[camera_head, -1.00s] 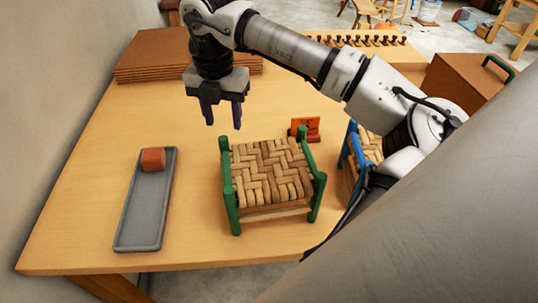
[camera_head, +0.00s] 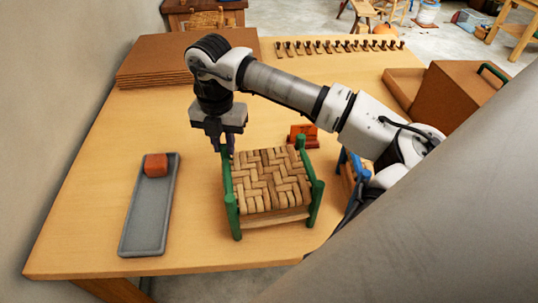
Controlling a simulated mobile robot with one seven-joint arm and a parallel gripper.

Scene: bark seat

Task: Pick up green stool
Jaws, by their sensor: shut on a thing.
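The green stool (camera_head: 268,184) has green posts and a woven bark seat. It stands upright on the wooden table, near the middle of the front part. My gripper (camera_head: 228,152) points down at the stool's back left green post. Its fingers are close together and shut on the top of that post.
A grey tray (camera_head: 148,220) with an orange-red block (camera_head: 156,165) lies to the left. An orange stand (camera_head: 302,135) is behind the stool. A blue-framed stool (camera_head: 344,166) is at the right, partly hidden by my arm. Brown boards (camera_head: 165,62) are stacked at the back left.

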